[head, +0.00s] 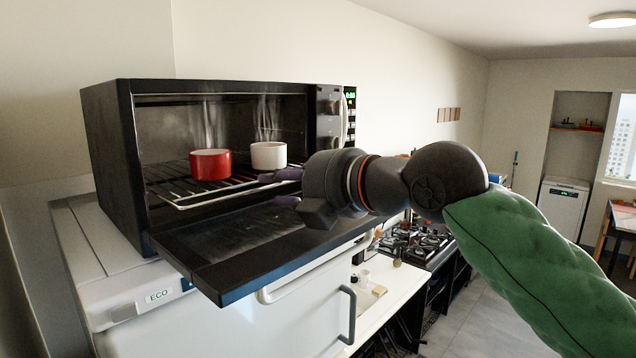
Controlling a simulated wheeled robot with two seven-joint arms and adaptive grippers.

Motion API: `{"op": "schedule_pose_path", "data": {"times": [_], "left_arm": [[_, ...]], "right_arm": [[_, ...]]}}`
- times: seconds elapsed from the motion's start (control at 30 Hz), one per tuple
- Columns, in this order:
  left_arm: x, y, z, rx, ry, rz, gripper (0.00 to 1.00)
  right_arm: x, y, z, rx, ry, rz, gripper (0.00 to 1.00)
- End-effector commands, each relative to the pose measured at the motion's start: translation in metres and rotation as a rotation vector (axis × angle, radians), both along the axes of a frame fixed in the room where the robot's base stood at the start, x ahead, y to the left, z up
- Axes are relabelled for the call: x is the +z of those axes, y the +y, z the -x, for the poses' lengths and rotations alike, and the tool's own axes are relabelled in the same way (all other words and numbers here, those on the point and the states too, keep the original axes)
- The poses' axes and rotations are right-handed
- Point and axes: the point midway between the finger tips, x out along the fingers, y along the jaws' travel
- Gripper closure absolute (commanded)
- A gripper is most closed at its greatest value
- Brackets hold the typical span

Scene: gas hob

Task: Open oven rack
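The black oven (118,165) stands with its door (235,250) folded down flat. Inside, the wire oven rack (218,200) lies level, its front bar near the oven mouth. A red cup (210,164) and a white cup (268,156) stand on the rack. My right gripper (275,189) reaches in from the right, above the lowered door, at the right end of the rack's front bar. Its two purple fingertips are apart, one above the other; whether they touch the bar is unclear. My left gripper is out of view.
The oven stands on a white appliance (75,240) marked ECO. Oven knobs and a handle-like bar (344,118) are at its right side. A counter and gas hob (415,243) lie lower, behind my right arm. The air left of the door is clear.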

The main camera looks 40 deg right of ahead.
Motion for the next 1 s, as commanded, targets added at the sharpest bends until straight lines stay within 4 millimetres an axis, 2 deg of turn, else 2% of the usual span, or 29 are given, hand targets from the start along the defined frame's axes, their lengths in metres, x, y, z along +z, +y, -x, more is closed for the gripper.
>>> {"op": "schedule_pose_path", "data": {"times": [0.03,0.23,0.57,1.0], "left_arm": [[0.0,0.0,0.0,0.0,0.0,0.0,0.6],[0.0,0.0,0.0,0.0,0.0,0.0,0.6],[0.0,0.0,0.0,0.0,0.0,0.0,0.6],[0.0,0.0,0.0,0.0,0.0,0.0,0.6]], "right_arm": [[0.003,-0.001,0.011,0.002,-0.007,-0.001,0.64],[0.009,-0.003,0.042,0.004,-0.006,-0.002,0.64],[0.015,-0.005,0.07,0.004,-0.004,-0.002,0.64],[0.018,-0.005,0.091,0.008,0.001,0.005,0.64]]}}
